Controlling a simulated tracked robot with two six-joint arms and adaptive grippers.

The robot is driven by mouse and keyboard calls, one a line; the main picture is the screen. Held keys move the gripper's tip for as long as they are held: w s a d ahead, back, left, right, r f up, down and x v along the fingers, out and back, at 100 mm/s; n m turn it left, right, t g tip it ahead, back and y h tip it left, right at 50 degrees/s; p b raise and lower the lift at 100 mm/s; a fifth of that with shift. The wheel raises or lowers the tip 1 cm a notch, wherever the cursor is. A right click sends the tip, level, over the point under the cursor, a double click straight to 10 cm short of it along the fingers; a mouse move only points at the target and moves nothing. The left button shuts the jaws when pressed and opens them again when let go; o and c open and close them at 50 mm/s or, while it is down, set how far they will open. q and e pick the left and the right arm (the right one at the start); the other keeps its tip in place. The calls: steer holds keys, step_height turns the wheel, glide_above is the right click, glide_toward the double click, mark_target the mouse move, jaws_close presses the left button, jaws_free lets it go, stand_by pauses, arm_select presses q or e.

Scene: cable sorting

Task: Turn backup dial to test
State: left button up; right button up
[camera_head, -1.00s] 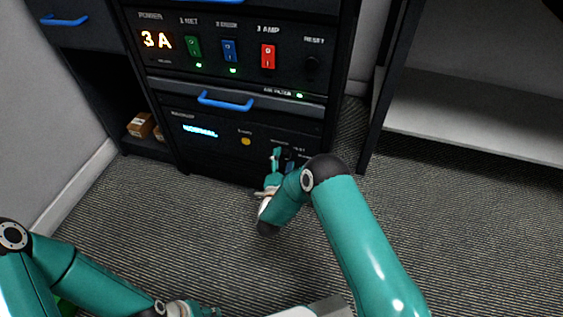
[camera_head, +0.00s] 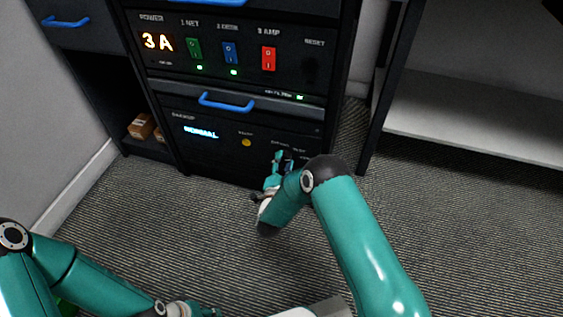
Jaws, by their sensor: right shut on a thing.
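The backup panel (camera_head: 215,155) is the dark lower unit of the rack, and its cyan display (camera_head: 201,132) reads NORMAL. My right gripper (camera_head: 282,159) is at the right part of this panel, with its fingers shut on the backup dial. The dial itself is mostly hidden behind the fingers and wrist. Small labels above it are too blurred to read surely. My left gripper (camera_head: 205,311) is low at the bottom edge, far from the panel, and only partly shows; its jaws cannot be made out.
Above is a power panel (camera_head: 285,85) showing 3A, with green (camera_head: 194,48), blue (camera_head: 230,52) and red (camera_head: 268,58) switches. A blue drawer handle (camera_head: 227,101) sticks out between the panels. A white shelf (camera_head: 470,118) stands right. Carpet (camera_head: 180,225) in front is clear.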

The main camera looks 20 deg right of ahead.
steer(key=n, duration=0.3)
steer(key=shift+r+n+g+p, duration=0.15)
steer(key=shift+n+g+p, duration=0.15)
steer(key=shift+n+p, duration=0.1)
steer(key=shift+w+n, duration=0.1)
steer(key=shift+n, duration=1.3)
steer(key=shift+r, duration=0.1)
steer(key=o, duration=1.1)
steer(key=shift+o, duration=0.2)
steer(key=shift+a, duration=0.1)
